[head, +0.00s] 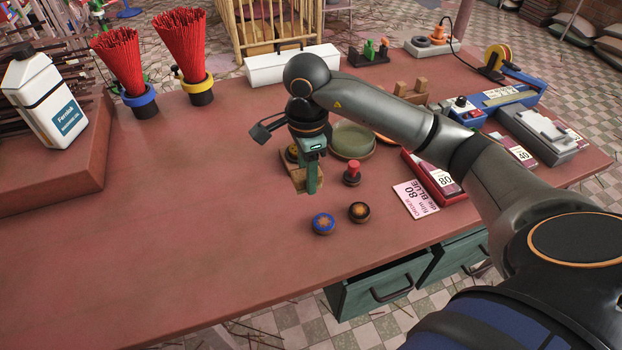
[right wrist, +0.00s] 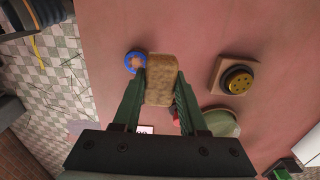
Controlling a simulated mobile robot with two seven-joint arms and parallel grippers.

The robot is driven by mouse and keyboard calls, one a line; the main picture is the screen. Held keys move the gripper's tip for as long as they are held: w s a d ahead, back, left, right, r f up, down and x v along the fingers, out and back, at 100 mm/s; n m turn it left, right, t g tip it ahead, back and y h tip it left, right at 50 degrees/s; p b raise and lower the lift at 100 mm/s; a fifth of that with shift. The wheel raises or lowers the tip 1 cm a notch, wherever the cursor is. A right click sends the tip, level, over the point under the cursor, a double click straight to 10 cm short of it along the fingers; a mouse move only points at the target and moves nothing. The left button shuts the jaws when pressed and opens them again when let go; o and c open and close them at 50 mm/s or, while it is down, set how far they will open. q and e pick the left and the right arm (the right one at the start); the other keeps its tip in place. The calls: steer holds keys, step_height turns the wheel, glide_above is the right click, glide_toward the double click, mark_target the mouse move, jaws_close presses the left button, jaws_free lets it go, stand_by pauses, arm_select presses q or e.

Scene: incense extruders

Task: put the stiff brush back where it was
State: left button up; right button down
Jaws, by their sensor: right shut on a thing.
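The stiff brush (right wrist: 161,80), a tan block with rounded edges, is between the two green fingers of my right gripper (right wrist: 160,95) in the right wrist view. My right gripper (head: 312,178) is shut on it and points down, low over the middle of the red table. In the head view the fingers largely hide the brush, and I cannot tell whether it touches the table. A square wooden block with a black and yellow disc (right wrist: 237,80) is beside it, apart from the brush. My left gripper is not in view.
A blue round knob (head: 323,222) and a dark knob (head: 359,212) are close in front. A red-topped stamp (head: 352,173) and a green dish (head: 353,140) are to the right. The table (head: 170,270) is clear at front left. Red stick bundles (head: 118,58) stand behind.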

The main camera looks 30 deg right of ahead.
steer(key=w+d+f, duration=0.1)
steer(key=f, duration=0.1)
steer(key=w+d+f, duration=0.1)
steer(key=w+f, duration=0.1)
steer(key=w+d+f, duration=0.1)
steer(key=f, duration=0.1)
steer(key=shift+w+d+f, duration=0.3)
steer(key=shift+w+d, duration=0.1)
step_height(320, 180, down, 2)
steer(key=shift+f+p, duration=0.2)
steer(key=shift+p, duration=0.4)
steer(key=shift+f, duration=0.25)
steer(key=shift+f, duration=0.1)
steer(key=shift+f, duration=0.15)
steer(key=shift+c, duration=2.2)
jaws_free()
step_height(320, 180, up, 12)
steer(key=b, duration=0.1)
steer(key=shift+r, duration=0.25)
